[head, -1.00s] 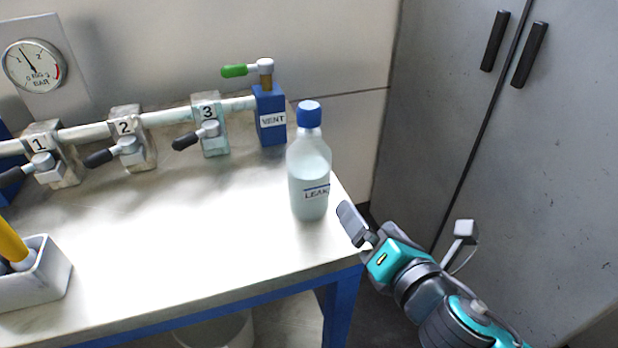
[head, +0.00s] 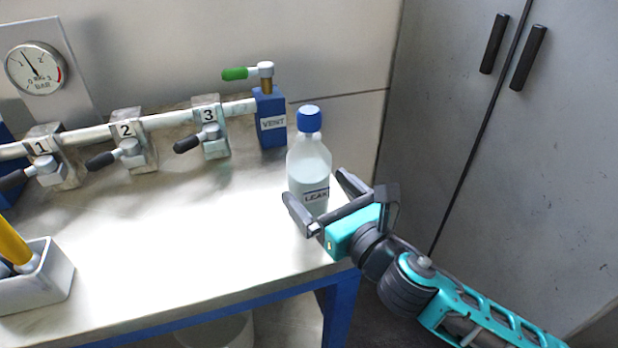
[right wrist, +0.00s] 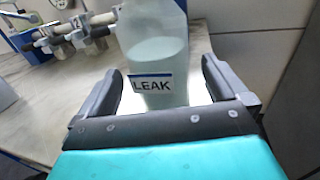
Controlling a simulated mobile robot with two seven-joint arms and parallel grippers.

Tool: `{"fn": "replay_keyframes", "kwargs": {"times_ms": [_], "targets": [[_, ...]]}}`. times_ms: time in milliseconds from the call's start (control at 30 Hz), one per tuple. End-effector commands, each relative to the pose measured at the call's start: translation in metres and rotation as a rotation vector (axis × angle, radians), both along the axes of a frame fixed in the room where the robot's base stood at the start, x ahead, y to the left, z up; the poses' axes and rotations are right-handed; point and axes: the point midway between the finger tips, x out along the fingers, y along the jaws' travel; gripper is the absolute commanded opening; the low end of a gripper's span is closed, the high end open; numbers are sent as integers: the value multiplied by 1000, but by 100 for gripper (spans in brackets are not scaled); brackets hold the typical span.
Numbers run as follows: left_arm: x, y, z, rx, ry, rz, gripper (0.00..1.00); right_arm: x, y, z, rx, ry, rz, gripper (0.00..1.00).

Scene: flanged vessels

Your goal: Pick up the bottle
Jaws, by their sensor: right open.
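The bottle (head: 308,160) is translucent with a blue cap and a "LEAK" label, and stands upright near the right end of the metal table. It also shows in the right wrist view (right wrist: 155,50), where its lower part lies ahead of and between the fingers. My right gripper (head: 319,190) is open at the bottle's front right, one finger on each side of it in the picture. In the wrist view the right gripper (right wrist: 162,80) shows clear gaps to the bottle on both sides. My left gripper is not in view.
A pipe with numbered valves (head: 128,140) and a blue VENT block (head: 271,118) stands behind and left of the bottle. A white holder (head: 40,280) sits at the left. Grey cabinets (head: 500,170) stand at the right. The table's middle (head: 180,230) is clear.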

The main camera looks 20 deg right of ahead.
Motion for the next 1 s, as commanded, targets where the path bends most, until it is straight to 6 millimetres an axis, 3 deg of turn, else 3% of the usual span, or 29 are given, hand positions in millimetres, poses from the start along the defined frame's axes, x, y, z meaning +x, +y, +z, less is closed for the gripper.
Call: {"fn": "replay_keyframes", "kwargs": {"times_ms": [167, 500, 767, 1000], "targets": [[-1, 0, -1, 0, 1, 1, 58, 10, 3, -1, 2, 1, 0, 100], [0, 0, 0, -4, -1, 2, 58, 51, 14, -4, 2, 1, -1, 100], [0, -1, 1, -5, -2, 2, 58, 53, 15, -5, 0, 2, 0, 100], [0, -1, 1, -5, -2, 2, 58, 52, 15, -5, 1, 1, 0, 79]]}}
